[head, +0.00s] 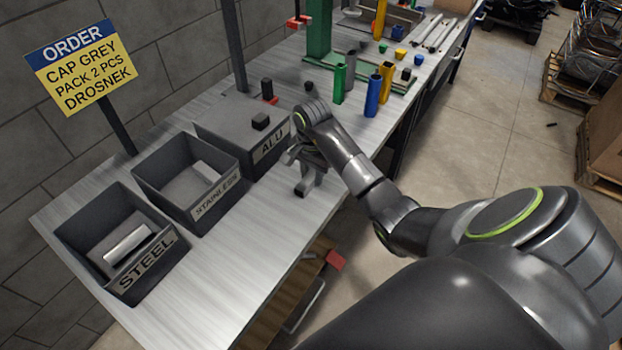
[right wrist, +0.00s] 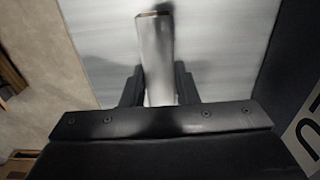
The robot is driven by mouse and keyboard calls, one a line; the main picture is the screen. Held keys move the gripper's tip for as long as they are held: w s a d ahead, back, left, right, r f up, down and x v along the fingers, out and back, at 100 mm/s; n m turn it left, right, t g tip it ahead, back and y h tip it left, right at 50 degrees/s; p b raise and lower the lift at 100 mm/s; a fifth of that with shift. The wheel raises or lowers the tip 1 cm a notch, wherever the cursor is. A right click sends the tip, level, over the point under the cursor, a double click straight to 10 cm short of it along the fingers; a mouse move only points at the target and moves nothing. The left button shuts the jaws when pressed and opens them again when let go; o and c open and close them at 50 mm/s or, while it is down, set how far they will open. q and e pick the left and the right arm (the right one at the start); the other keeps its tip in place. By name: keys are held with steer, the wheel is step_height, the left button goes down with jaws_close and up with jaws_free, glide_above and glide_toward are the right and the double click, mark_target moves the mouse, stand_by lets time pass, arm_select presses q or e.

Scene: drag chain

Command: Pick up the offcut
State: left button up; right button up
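The offcut (right wrist: 157,55) is a short, light-grey metal bar with a brownish end, lying on the bench in the right wrist view. My right gripper (right wrist: 160,75) is down over it, with one dark finger on each side of the bar. The fingers are very close to its sides; I cannot tell whether they press on it. In the head view my right gripper (head: 308,186) points down at the bench near the front edge, beside the ALU bin, and hides most of the offcut. My left gripper is not in view.
Bins marked STEEL (head: 147,265), STAINLESS (head: 217,197) and ALU (head: 270,144) stand in a row along the bench. The STEEL and STAINLESS bins hold metal pieces; a dark block (head: 260,121) shows at the ALU bin. Coloured profiles (head: 373,95) stand farther back. Bare bench (head: 245,255) lies in front.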

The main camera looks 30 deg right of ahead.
mark_target(312, 175)
steer(key=c, duration=0.3)
steer(key=shift+r, duration=0.15)
steer(key=shift+c, duration=0.2)
steer(key=shift+r, duration=0.25)
step_height(312, 175, up, 2)
steer(key=shift+r+b, duration=0.1)
steer(key=shift+b, duration=0.2)
step_height(312, 175, up, 7)
steer(key=p, duration=0.7)
